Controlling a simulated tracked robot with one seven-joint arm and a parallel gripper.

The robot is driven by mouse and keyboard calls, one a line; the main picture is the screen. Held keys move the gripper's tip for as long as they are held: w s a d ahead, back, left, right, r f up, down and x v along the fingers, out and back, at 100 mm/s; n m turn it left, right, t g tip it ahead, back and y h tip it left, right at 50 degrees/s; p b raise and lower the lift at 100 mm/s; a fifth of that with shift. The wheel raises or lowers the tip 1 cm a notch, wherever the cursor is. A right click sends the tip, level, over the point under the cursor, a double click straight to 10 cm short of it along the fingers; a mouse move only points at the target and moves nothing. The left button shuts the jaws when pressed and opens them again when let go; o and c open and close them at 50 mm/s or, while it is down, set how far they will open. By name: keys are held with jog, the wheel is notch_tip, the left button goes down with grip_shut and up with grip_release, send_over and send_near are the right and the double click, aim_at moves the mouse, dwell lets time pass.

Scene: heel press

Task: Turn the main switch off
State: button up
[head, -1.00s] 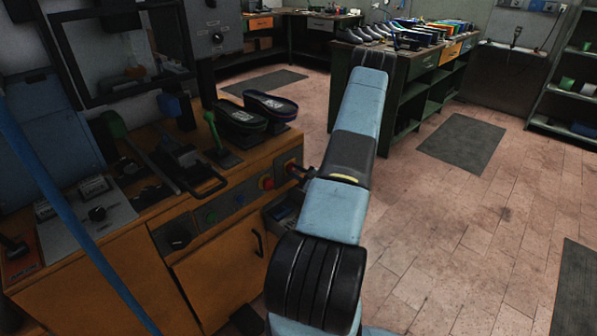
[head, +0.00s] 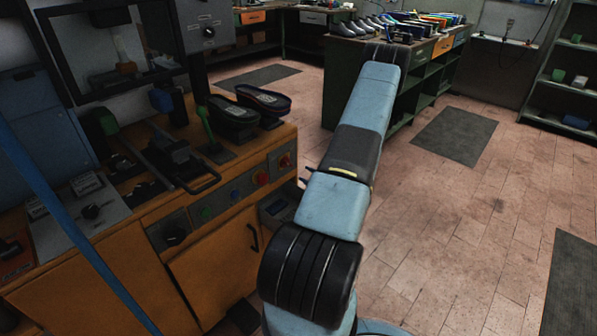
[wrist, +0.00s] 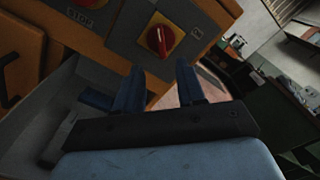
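The main switch is a red rotary knob (wrist: 158,38) on a yellow plate, set in a grey panel. Its grip stands near upright in the tilted wrist view. In the head view the switch (head: 285,161) is at the right end of the machine's front panel, small and in plain sight. My gripper (wrist: 160,76) is open and empty, its two dark blue fingers apart, below and short of the knob in the wrist view. In the head view my gripper (head: 305,178) shows only partly, just right of the panel, apart from the switch.
A red stop button (head: 262,178) sits left of the switch, with green and blue buttons farther left. An open grey drawer or bin (head: 274,210) is below the panel. A lever handle and shoe soles (head: 263,100) are on top. Floor to the right is clear.

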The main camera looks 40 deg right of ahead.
jog(key=shift+s+d, duration=0.15)
jog(key=shift+s, duration=2)
jog(key=w+a+r+n+g+y, duration=0.4)
jog(key=a+r+n+y, duration=0.1)
jog(key=a+r, duration=0.4)
jog(key=w+a+r+n+g+y, duration=0.3)
jog(key=w+a+r+n+y, duration=0.15)
jog(key=a+r, duration=0.4)
jog(key=s+a+r+n+g, duration=0.3)
jog(key=a+r+n+g, duration=0.1)
jog(key=a+r, duration=0.25)
jog(key=s+a+r+n+g, duration=0.2)
jog(key=a+r+n+g, duration=0.25)
jog(key=a, duration=0.35)
jog(key=s+a+r+n+t+h, duration=0.1)
jog(key=s+a+r+n+h, duration=0.3)
jog(key=s+r, duration=0.3)
jog(key=s+a+r+n+t+h, duration=0.2)
jog(key=s+a+r+n+h, duration=0.1)
jog(key=s+r+h, duration=0.4)
jog(key=shift+s+a+r+n, duration=0.45)
jog(key=shift+s+r, duration=0.2)
jog(key=shift+s, duration=0.2)
